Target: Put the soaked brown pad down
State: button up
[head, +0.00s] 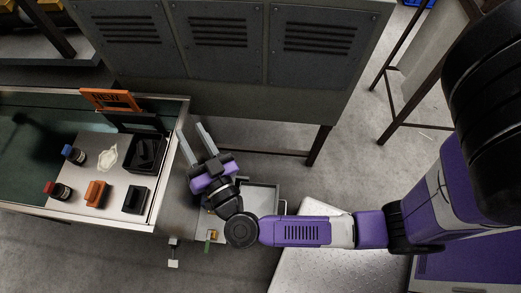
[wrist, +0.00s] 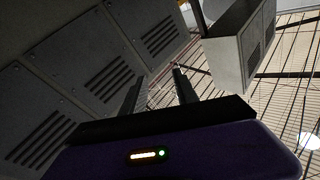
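An orange-brown block (head: 97,193), the only brownish pad-like thing I can make out, sits on the light board at the left in the head view. I cannot tell whether it is wet. My gripper (head: 191,127) is to the right of that board, near its right edge, with its two fingers apart and nothing between them. The fingers also show apart and empty in the wrist view (wrist: 158,82), pointing toward grey vented panels. No pad shows in the wrist view.
The light board (head: 118,180) also bears a black tray (head: 146,152), a black block (head: 135,199), a white crumpled piece (head: 107,156), a blue-capped bottle (head: 73,154) and a red-capped bottle (head: 57,190). An orange sign (head: 110,99) stands behind. A grey cabinet (head: 225,45) stands beyond my gripper.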

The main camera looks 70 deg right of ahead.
jog(key=s+a+r+n+y, duration=0.1)
jog(key=s+n+y, duration=0.2)
jog(key=s, duration=0.5)
jog(key=s+a+r+n+g+y, duration=0.1)
jog(key=s+a+r+n+y, duration=0.1)
jog(key=s, duration=0.6)
jog(key=s+a+r+n+y, duration=0.1)
jog(key=s+r+n+y, duration=0.1)
jog(key=s+n+y, duration=0.3)
jog(key=s+y, duration=0.1)
jog(key=s, duration=0.2)
jog(key=shift+s+a+g, duration=0.2)
jog(key=shift+a+g, duration=0.1)
jog(key=shift+a, duration=0.05)
